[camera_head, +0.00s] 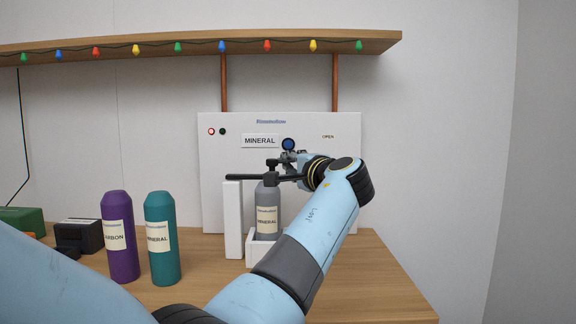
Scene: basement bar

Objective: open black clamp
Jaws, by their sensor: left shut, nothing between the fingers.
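The black clamp (248,178) shows as a long dark bar lying level across the top of a grey cylinder (268,212) labelled MINERAL. The cylinder stands upright in a white holder (233,215) in front of a white panel (335,160). My left gripper (287,160) is shut and empty, just above the right part of the bar and below a blue round knob (288,144) on the panel. I cannot tell whether it touches the bar. My wrist hides the bar's right end. My right gripper is not in view.
A purple bottle (120,240) and a teal bottle (162,240) stand on the wooden counter (385,285) to the left. Black (78,235) and green (22,220) boxes are farther left. A wooden shelf (190,46) with coloured lights hangs above. The counter's right side is bare.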

